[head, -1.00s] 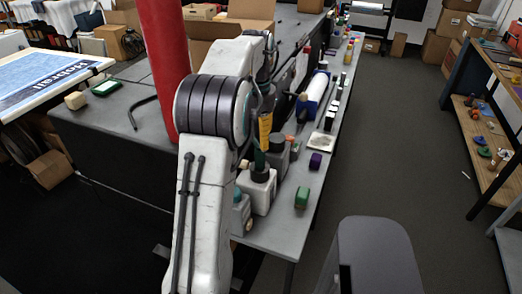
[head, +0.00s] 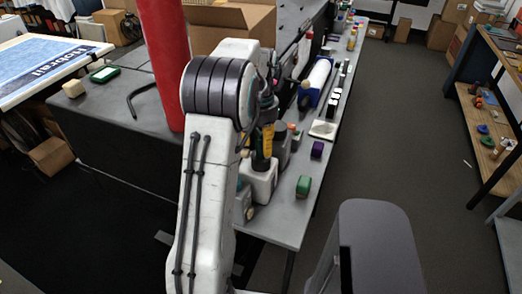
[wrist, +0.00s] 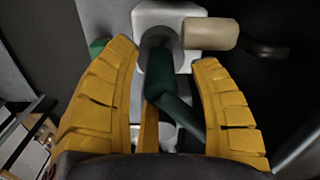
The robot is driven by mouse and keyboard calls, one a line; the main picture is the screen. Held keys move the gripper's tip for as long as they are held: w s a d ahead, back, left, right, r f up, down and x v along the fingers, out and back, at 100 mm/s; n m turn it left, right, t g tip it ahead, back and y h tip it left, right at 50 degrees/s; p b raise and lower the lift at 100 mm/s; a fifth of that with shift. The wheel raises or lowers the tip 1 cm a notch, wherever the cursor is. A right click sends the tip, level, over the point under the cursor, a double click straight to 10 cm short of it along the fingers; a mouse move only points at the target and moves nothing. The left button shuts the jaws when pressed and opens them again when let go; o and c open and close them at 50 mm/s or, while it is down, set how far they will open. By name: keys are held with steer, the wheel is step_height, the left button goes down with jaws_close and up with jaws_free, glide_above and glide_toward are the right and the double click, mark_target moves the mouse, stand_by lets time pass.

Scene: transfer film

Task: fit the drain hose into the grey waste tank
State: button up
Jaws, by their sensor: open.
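A pale grey-white tank (head: 258,184) with a dark round neck stands on the grey bench in the head view. It also shows at the top of the wrist view (wrist: 168,14). The dark green drain hose (wrist: 172,100) reaches from the neck back towards my gripper. Its far end meets the neck; how deep it sits I cannot tell. My gripper (wrist: 166,62) is open, its yellow fingers spread on both sides of the hose and neck without closing on them. In the head view my gripper (head: 264,140) is just above the tank, partly hidden by my arm.
A cream cylinder (wrist: 211,34) projects beside the neck. A darker grey container (head: 282,145) stands behind the tank. A red column (head: 163,60) rises at left.

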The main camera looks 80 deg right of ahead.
steer(key=shift+o, duration=0.2)
jaws_close()
stand_by(0.5)
